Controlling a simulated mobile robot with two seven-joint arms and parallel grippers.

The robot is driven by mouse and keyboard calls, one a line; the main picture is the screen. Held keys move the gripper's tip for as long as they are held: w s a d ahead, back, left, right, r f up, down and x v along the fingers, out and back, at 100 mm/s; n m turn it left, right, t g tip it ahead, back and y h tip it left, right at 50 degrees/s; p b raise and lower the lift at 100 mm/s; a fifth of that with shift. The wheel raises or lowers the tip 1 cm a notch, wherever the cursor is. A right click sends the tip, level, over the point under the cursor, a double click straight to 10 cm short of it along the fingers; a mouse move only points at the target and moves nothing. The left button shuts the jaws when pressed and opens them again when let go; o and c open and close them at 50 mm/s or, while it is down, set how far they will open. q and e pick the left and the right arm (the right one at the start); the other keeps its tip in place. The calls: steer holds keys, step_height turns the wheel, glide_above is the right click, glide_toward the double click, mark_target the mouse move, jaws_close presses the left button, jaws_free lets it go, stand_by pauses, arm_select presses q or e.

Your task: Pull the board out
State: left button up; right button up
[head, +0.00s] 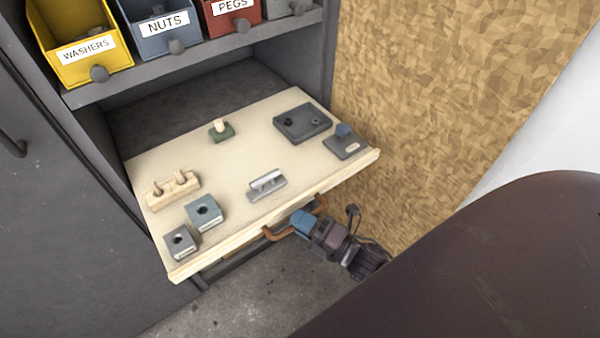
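The pale wooden board (235,165) sticks well out of the grey cabinet's open compartment, its back part still inside. A copper-coloured bar handle (275,236) is fixed to its front edge. My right gripper (301,221), with blue fingertips, is at the handle and appears shut around the middle of its bar. The fingers hide that part of the bar. My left gripper is not in view.
On the board are a pegged wooden block (174,190), grey blocks (204,213), a metal bracket (267,185), a dark plate (302,123) and other small fixtures. Labelled bins (80,45) sit above. A chipboard wall (430,90) stands close on the right. Bare floor (240,300) lies in front.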

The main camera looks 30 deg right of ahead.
steer(key=shift+o, duration=0.5)
steer(key=shift+s, duration=0.1)
steer(key=v, duration=1)
steer(key=shift+s+d, duration=0.2)
steer(key=shift+s, duration=0.15)
steer(key=w+d+f+m+g+h+p, duration=0.1)
steer(key=d+f+m+g+h+p, duration=0.2)
steer(key=m+h, duration=1)
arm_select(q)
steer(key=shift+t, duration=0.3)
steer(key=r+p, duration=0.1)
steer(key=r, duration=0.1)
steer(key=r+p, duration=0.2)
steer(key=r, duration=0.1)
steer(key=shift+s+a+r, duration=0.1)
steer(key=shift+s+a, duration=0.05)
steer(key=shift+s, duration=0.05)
arm_select(e)
steer(key=s+a+r+m+g+y, duration=0.1)
steer(key=s+r+m+g+y, duration=0.2)
steer(key=m, duration=0.6)
steer(key=shift+s+a+r+m+g+y, duration=0.15)
steer(key=shift+s+r+m+g+y, duration=0.25)
steer(key=shift+s+g+y, duration=0.5)
